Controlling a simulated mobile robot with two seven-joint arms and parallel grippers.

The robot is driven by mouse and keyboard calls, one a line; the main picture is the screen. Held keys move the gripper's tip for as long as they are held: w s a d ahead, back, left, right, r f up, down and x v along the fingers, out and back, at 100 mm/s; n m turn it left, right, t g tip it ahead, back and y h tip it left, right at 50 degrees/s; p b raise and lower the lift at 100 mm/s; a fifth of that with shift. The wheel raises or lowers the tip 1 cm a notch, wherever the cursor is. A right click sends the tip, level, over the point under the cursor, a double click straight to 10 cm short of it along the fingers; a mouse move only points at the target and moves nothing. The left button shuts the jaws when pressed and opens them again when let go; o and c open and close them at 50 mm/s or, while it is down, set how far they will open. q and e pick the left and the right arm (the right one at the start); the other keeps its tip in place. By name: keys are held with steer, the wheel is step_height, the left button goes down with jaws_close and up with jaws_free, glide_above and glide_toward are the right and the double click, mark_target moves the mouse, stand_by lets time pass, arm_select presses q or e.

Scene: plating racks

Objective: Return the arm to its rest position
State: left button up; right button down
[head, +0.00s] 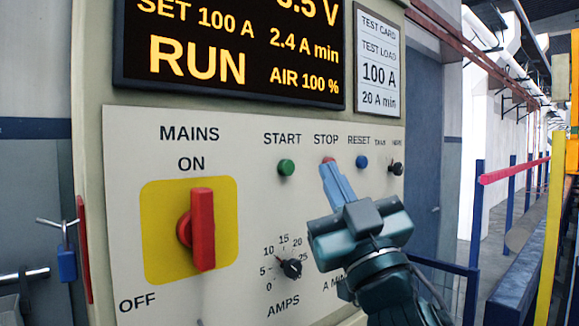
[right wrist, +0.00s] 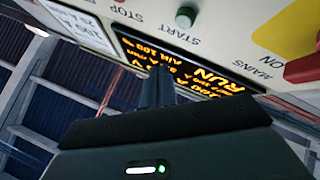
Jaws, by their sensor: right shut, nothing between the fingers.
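My right gripper (head: 328,168) is shut and empty, its fingertips at the red STOP button (head: 328,159), of which only the top edge shows. I cannot tell whether they touch it. In the right wrist view the shut fingers (right wrist: 158,80) point up across the display (right wrist: 200,75). The right arm comes in from the lower right, in front of the control panel (head: 130,130). My left gripper is not in view.
The display (head: 235,45) reads RUN. The green START button (head: 286,168), blue RESET button (head: 362,162), AMPS knob (head: 291,268) and red MAINS switch (head: 203,230) are near the arm. A red-and-blue railing (head: 515,170) stands right of the cabinet.

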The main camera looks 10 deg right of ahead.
stand_by(0.5)
steer(key=d+f+m+g+h, duration=0.25)
steer(key=f+g, duration=0.35)
steer(key=f, duration=1)
steer(key=d+f+m+g+h, duration=0.25)
steer(key=f+g, duration=0.25)
steer(key=f, duration=1.1)
steer(key=s+d+f+n+g, duration=0.1)
steer(key=s+f+g, duration=1.1)
steer(key=s+f, duration=1.1)
steer(key=w+a+f+t+y, duration=0.2)
steer(key=w+a+f+t, duration=0.3)
steer(key=f, duration=0.4)
steer(key=shift+w+a+n+t+y, duration=0.3)
steer(key=shift+w+t+y, duration=0.1)
steer(key=shift+t, duration=0.5)
